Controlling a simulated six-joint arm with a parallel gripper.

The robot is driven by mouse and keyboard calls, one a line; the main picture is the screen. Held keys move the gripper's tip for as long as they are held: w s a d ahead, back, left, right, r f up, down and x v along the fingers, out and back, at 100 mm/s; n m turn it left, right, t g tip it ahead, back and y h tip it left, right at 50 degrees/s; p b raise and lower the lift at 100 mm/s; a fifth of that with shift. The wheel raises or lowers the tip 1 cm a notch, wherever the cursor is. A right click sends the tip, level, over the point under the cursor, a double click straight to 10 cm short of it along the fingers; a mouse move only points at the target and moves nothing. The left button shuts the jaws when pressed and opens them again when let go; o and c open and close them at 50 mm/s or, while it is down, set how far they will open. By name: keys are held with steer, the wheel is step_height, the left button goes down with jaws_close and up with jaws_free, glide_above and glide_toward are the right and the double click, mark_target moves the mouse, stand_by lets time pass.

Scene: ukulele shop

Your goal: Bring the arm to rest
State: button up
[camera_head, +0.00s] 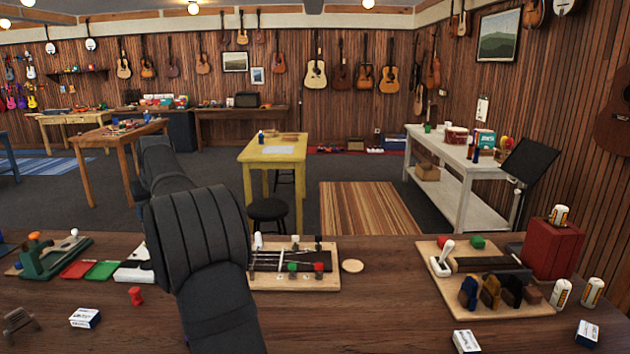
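My arm (200,235) rises from the bottom edge, left of the middle, in front of the wooden workbench (390,310). Its dark ribbed links bend at about mid-height, and a further dark link shows behind, up and to the left. My gripper is not in view, so I cannot see its fingers or whether it holds anything. The arm hides part of the bench behind it.
A board with strings and pegs (293,280) lies right of my arm. A green tool (50,255) stands at the left. A board with clamps (480,305) and a red box (553,248) are at the right. Bare bench lies between the boards.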

steer(key=w+d+m, duration=0.1)
steer(key=w+d, duration=0.2)
steer(key=d, duration=0.4)
steer(key=w+d+m+t+h, duration=0.1)
steer(key=w+d+m, duration=0.1)
steer(key=w+d, duration=0.2)
steer(key=d, duration=0.2)
steer(key=shift+d+h, duration=0.3)
steer(key=shift+d, duration=0.1)
